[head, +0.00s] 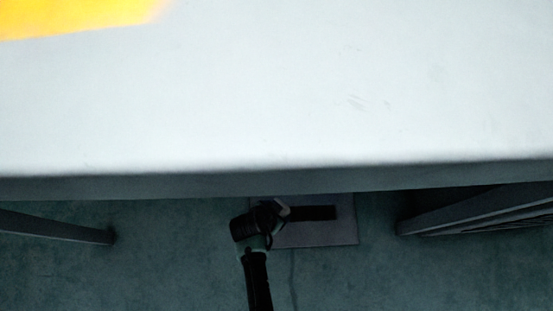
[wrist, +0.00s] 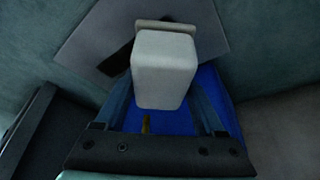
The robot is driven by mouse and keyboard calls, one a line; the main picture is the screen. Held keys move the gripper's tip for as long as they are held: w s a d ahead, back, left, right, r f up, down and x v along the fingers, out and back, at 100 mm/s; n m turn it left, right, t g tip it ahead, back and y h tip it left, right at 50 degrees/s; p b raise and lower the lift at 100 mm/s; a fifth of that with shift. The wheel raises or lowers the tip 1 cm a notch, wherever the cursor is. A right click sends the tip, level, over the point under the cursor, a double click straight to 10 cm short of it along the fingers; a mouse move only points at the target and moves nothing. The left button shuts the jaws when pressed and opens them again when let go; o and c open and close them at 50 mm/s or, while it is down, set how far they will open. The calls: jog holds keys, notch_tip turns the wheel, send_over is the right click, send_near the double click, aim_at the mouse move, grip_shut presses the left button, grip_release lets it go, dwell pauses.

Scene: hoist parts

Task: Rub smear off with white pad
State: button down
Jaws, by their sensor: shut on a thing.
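The white pad (wrist: 165,65) is a pale block with a wider, thin beige end at its far side, in the wrist view. My gripper (wrist: 163,95) is shut on it. In the head view my gripper (head: 272,211) is low beyond the white surface's edge, with a pale bit of the pad (head: 284,209) showing. The smear (head: 318,213) is a dark straight strip on a grey plate (head: 325,236), right of the pad. In the wrist view the smear (wrist: 116,62) runs behind the pad, which hides part of it. I cannot tell whether the pad touches the plate.
A large white surface (head: 270,110) fills the upper head view, with a yellow patch (head: 80,14) at its top left. Its grey front edge (head: 180,186) lies close above the plate. Dark beams stand left (head: 60,228) and right (head: 475,210).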

aim_at(318, 215)
jog(key=shift+f+b, duration=3.7)
jog(key=shift+f+b, duration=0.75)
jog(key=shift+f, duration=0.1)
jog(key=shift+s+d+p, duration=0.2)
jog(key=shift+d+p, duration=0.75)
jog(key=shift+d, duration=2.4)
jog(key=d+p, duration=0.1)
jog(key=d, duration=0.4)
jog(key=shift+d, duration=0.3)
jog(key=shift+w+d+r, duration=0.1)
jog(key=shift+d+r, duration=0.05)
jog(key=shift+d, duration=1.5)
jog(key=shift+w+d+r, duration=0.1)
jog(key=shift+d, duration=1.5)
